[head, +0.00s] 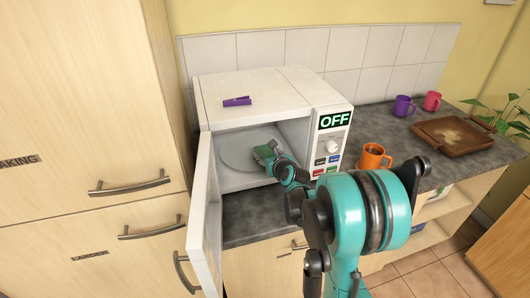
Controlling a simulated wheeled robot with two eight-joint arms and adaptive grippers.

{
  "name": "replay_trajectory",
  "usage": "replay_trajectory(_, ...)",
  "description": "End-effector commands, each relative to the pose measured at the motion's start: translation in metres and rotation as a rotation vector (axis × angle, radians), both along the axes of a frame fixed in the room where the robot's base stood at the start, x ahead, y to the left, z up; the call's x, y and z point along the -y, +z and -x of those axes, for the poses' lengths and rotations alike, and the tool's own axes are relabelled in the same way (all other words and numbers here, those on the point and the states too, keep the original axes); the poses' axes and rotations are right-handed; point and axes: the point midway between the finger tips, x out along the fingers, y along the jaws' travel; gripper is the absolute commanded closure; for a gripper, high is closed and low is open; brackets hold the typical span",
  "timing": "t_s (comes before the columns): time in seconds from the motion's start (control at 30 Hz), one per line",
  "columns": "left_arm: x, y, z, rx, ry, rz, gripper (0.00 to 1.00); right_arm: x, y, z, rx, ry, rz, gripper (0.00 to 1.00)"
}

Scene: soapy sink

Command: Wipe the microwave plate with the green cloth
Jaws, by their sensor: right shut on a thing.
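The white microwave (255,93) stands on the counter with its door (205,215) swung open to the left. The round microwave plate (238,152) lies flat inside it. My right arm comes in from the lower right, and my right gripper (270,154) is inside the microwave opening, over the right part of the plate. It is shut on a small green cloth (263,154). The cloth is at the plate, but I cannot tell whether it touches the surface. My left gripper is not in view.
A purple clothes peg (237,101) lies on top of the microwave. An orange mug (374,157) stands right of it, with a purple mug (403,106), a pink mug (432,101) and a brown tray (455,136) farther right. A tall wooden cabinet (85,110) is at left.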

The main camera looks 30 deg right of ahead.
Motion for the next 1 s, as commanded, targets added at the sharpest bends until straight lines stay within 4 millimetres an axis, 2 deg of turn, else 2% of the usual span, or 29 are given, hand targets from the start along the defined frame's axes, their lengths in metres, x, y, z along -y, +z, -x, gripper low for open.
replay_trajectory(0.13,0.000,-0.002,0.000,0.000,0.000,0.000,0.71,-0.004,-0.004,0.012,-0.008,0.004,-0.001,0.68)
replay_trajectory(0.47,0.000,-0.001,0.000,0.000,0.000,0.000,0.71,-0.004,-0.003,0.013,-0.008,0.004,0.000,0.68)
replay_trajectory(0.83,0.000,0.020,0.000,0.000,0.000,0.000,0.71,-0.003,0.025,0.012,-0.005,0.003,0.000,0.68)
replay_trajectory(1.0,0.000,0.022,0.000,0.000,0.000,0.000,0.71,-0.003,0.028,0.014,-0.004,0.002,-0.001,0.68)
